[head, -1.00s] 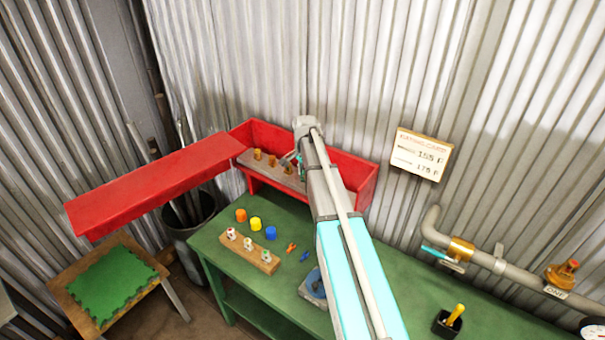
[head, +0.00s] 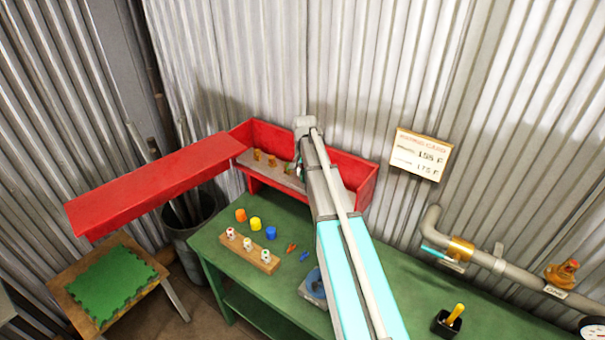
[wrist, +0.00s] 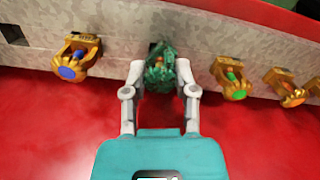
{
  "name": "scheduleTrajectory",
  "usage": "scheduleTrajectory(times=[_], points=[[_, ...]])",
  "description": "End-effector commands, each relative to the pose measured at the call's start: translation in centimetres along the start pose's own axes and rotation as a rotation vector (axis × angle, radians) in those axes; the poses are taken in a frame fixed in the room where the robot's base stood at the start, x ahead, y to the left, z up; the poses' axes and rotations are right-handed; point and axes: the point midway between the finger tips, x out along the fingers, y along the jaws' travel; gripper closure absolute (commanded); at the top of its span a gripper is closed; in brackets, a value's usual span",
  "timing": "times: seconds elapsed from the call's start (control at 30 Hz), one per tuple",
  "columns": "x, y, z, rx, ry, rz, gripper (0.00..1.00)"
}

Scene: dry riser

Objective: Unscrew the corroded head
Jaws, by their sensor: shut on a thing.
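The corroded head (wrist: 158,74), green and rough, stands out from a grey metal pipe or bar (wrist: 115,66) in the wrist view. My gripper (wrist: 160,66) is shut on it, with one pale finger on each side. An orange-brown part shows in its middle. Brass heads stand along the same bar: one with a blue bulb (wrist: 74,60) to the left, one with a green bulb (wrist: 233,80) to the right, and more farther right. In the head view my arm hides most of the gripper and the corroded head, inside the red box (head: 360,180).
The box's red lid (head: 150,185) is swung out to the left. On the green bench (head: 400,290) are coloured caps (head: 255,223), a wooden block (head: 247,254) with several white-topped pieces, and a black cup (head: 447,322). A pipe (head: 490,262) runs along the right wall.

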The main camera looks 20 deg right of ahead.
Motion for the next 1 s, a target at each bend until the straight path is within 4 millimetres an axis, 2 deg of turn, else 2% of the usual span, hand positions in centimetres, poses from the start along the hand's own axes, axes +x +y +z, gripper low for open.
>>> scheduleTrajectory(times=[0.6,0.97,1.0], points=[[0.02,0.39,0.3,-0.431,-0.008,0.006,1.0],[0.01,0.39,0.29,-0.481,-0.008,0.006,1.0],[0.01,0.38,0.29,-0.481,-0.008,0.006,0.6]])
